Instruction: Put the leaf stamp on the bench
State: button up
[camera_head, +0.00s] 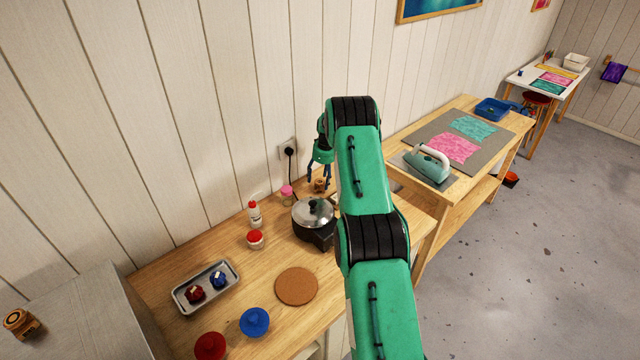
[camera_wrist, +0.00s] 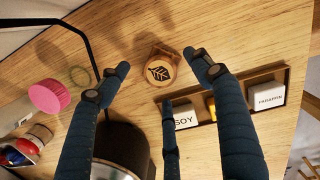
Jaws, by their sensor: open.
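The leaf stamp (camera_wrist: 160,73), a round wooden piece with a dark leaf mark on top, stands on the wooden worktop (camera_wrist: 225,38) in the wrist view. In the head view the small brown stamp (camera_head: 320,186) shows behind the pot, close below my fingers. My gripper (camera_head: 322,172) has dark blue fingers pointing down at the worktop. In the wrist view my gripper (camera_wrist: 158,72) is open, its fingertips spread around the stamp with nothing held. I cannot tell whether any finger touches it. A second wooden table (camera_head: 470,112) stands to the right.
A lidded black pot (camera_head: 314,221) stands just in front of the stamp. A pink-lidded jar (camera_wrist: 48,96) is to the left. A wooden tray (camera_wrist: 262,78) with soy and paraffin blocks lies to the right. Another wooden stamp (camera_head: 20,322) sits far left.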

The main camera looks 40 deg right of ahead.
aim_at(322, 183)
notch_tip(322, 183, up, 9)
jog(key=s, duration=0.1)
jog(key=shift+d+b, duration=0.2)
jog(key=shift+b, duration=0.15)
jog(key=shift+r, duration=0.1)
dwell(0.5)
